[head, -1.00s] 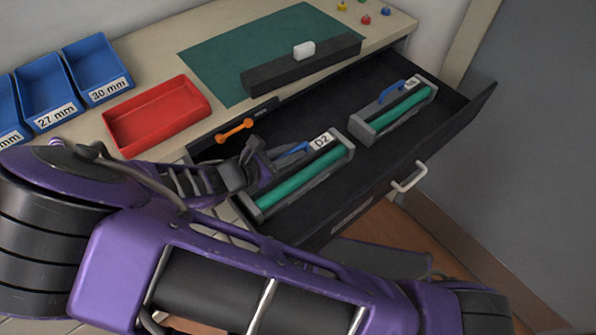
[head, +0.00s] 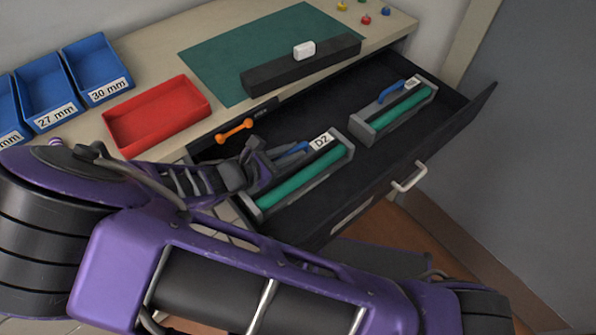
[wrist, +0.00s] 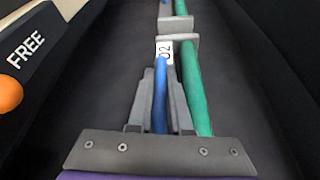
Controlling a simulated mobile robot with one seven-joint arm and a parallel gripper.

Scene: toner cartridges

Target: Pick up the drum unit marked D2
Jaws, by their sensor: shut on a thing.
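The drum unit marked D2 (head: 303,179) lies in the open drawer, with a green roller, grey end plates, a blue handle and a white D2 label. In the wrist view its green roller (wrist: 193,85) runs along the right of my gripper. My gripper (head: 270,163) is at the blue handle. In the wrist view my gripper (wrist: 160,105) has its fingers on both sides of the blue handle (wrist: 160,95), shut on it. The unit appears to rest on the drawer floor; whether any gap lies beneath it cannot be told.
A second drum unit (head: 398,108) lies farther right in the drawer (head: 400,160); its label is unreadable. A red tray (head: 158,116), blue bins (head: 97,68) and a green mat (head: 215,62) are on the bench.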

